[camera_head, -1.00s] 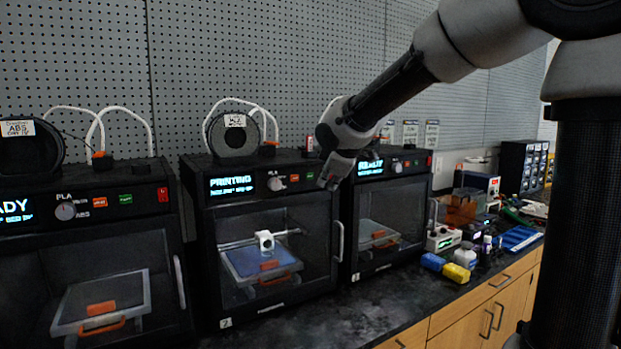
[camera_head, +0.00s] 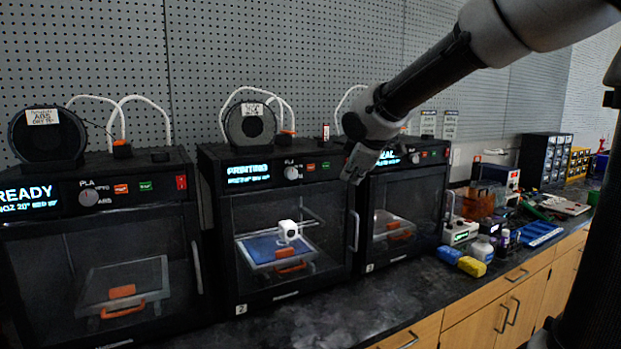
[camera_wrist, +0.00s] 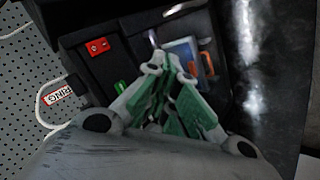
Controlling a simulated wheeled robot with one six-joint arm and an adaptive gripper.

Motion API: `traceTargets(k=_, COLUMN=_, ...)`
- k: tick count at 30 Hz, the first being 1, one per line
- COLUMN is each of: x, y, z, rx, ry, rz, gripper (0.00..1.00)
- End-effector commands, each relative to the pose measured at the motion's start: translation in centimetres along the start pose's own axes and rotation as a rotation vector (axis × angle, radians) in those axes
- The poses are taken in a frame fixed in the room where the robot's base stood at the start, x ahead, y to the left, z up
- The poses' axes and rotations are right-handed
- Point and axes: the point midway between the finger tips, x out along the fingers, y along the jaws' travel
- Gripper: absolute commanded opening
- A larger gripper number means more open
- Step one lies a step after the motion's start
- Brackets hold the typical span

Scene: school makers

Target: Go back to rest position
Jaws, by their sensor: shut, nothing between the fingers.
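My gripper (camera_head: 352,178) is in the air in front of the printers, at the gap between the middle and right ones. It is small and dark in the head view. In the wrist view my gripper (camera_wrist: 178,92) shows its green-padded fingers drawn together, shut with nothing between them. The middle printer (camera_head: 230,215) has a lit PRINTING screen and a white block inside over a blue plate. My arm reaches in from the upper right.
A left printer (camera_head: 40,240) shows READY. A right printer (camera_head: 372,205) is partly hidden behind my gripper. The counter front is mostly clear.

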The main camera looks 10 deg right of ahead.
Motion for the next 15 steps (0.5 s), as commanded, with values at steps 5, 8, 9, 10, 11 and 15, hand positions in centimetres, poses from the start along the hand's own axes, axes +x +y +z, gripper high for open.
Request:
traceTargets(k=5, x=-0.3, y=-5.4, z=5.4, rx=0.264, ry=-0.176, rz=-0.133, gripper=0.00)
traceTargets(k=8, x=-3.6, y=-9.4, z=10.5, rx=0.487, ry=-0.300, rz=-0.196, gripper=0.00)
traceTargets(k=9, x=-5.2, y=-11.0, z=12.5, rx=0.579, ry=-0.345, rz=-0.215, gripper=0.00)
traceTargets(k=10, x=-6.5, y=-12.3, z=14.0, rx=0.649, ry=-0.378, rz=-0.227, gripper=0.00)
traceTargets(k=11, x=-7.9, y=-13.6, z=15.4, rx=0.717, ry=-0.406, rz=-0.237, gripper=0.00)
traceTargets(k=15, x=-13.2, y=-18.7, z=20.1, rx=0.972, ry=-0.470, rz=-0.257, gripper=0.00)
